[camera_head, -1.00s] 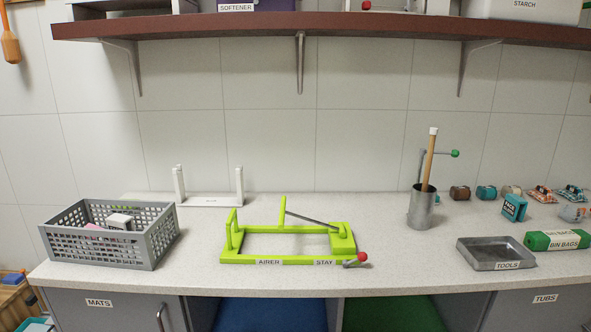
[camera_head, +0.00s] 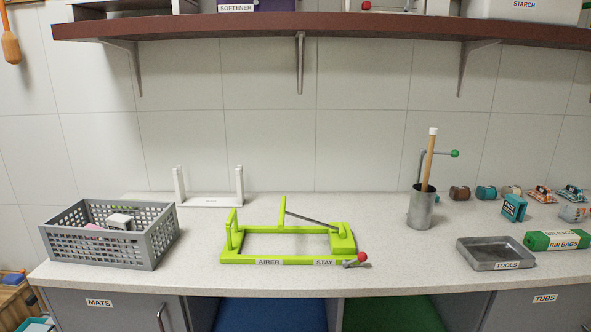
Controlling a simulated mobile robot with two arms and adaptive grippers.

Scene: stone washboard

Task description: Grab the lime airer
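The lime airer (camera_head: 240,259) is a bright green frame lying on the speckled countertop, left of centre. It has labels reading AIRER and STAY on its front bar. An upright piece stands at its left end and another rises from its back bar. A thin grey rod (camera_head: 312,220) slants from the back upright down to the block at the right end. A small grey lever with a red knob (camera_head: 362,257) sits at its front right corner. Neither of my grippers is in view.
A grey basket (camera_head: 138,250) with items inside stands to the left. A white rack (camera_head: 210,201) is behind. A metal cup (camera_head: 422,208) with sticks, a TOOLS tray (camera_head: 494,254) and green bin bags (camera_head: 556,240) are to the right. A shelf (camera_head: 350,30) overhangs the back.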

